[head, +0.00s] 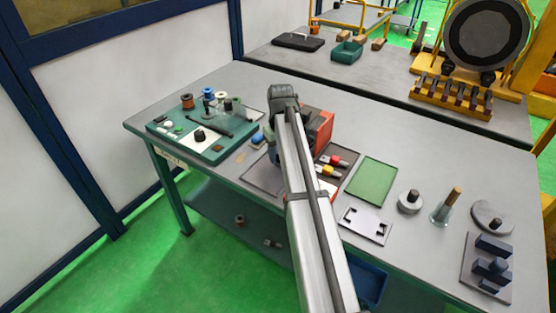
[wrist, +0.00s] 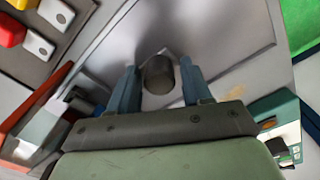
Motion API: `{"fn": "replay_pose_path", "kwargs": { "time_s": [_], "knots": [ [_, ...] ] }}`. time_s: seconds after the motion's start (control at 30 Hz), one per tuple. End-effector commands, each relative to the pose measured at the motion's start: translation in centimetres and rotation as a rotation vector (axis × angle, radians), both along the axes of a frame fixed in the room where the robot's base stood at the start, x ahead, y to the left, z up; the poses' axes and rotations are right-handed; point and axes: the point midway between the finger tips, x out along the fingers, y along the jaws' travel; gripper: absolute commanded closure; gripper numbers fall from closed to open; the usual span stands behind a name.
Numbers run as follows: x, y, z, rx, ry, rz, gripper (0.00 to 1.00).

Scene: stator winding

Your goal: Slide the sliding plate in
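In the wrist view, a smooth grey metal plate (wrist: 225,45) fills the middle, and a short dark round knob (wrist: 158,75) stands on it. I take this to be the sliding plate. My gripper (wrist: 160,88) has its two blue-grey fingers apart, one on each side of the knob. Gaps show between the knob and both fingers, so the gripper looks open. In the head view my arm hides the gripper and the knob. An orange-red box (head: 322,128) shows just right of my wrist there, partly hidden.
A teal board (head: 170,140) with spools and small parts lies left. A tray with red- and yellow-marked pieces (head: 330,165), a green mat (head: 372,181) and a white notched plate (head: 364,225) lie right of my arm. A dark block fixture (head: 488,270) stands far right.

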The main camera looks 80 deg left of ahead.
Motion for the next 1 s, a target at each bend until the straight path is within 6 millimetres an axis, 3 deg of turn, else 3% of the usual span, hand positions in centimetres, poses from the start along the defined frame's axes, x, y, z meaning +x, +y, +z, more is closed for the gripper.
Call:
{"fn": "replay_pose_path", "kwargs": {
  "time_s": [0.47, 1.0],
  "knots": [
    [0.0, 0.0, 0.3, -0.001, 0.0, 0.0, 0.43],
    [0.0, 0.0, 3.7, -0.001, 0.0, 0.0, 0.43]
  ]
}}
